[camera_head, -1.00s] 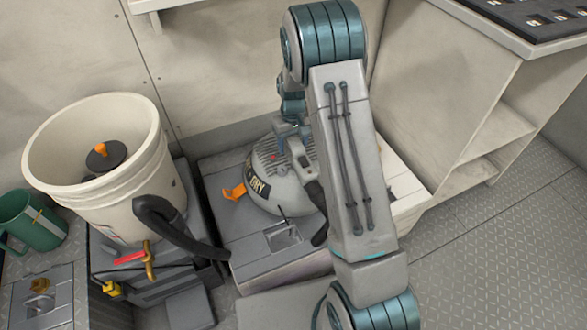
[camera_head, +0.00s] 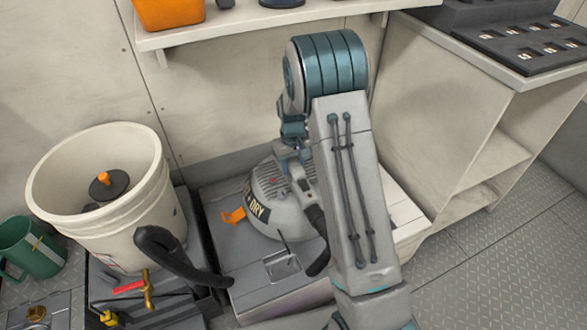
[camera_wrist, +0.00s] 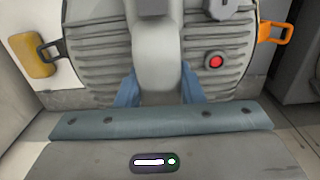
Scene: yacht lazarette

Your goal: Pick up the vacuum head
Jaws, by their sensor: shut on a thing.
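The vacuum head (camera_head: 282,205) is a grey ribbed dome with a dark "DRY" label and an orange latch (camera_head: 232,215). It sits upright on a grey lidded box (camera_head: 225,240), partly hidden behind my arm. My gripper (camera_head: 293,153) reaches down onto its top. In the wrist view, the blue fingers of my gripper (camera_wrist: 160,92) are shut on the light grey handle (camera_wrist: 157,60), one on each side. The vacuum head (camera_wrist: 100,60) shows ribs, a red button (camera_wrist: 214,61) and an orange latch on the right there. I cannot tell any gap beneath it.
A white bucket (camera_head: 150,205) stands left of the box, with a black hose (camera_head: 180,260) beside it. A green mug (camera_head: 20,245) is at far left. A shelf (camera_head: 215,32) with an orange container (camera_head: 168,12) spans the wall above. Open floor (camera_head: 480,270) lies at right.

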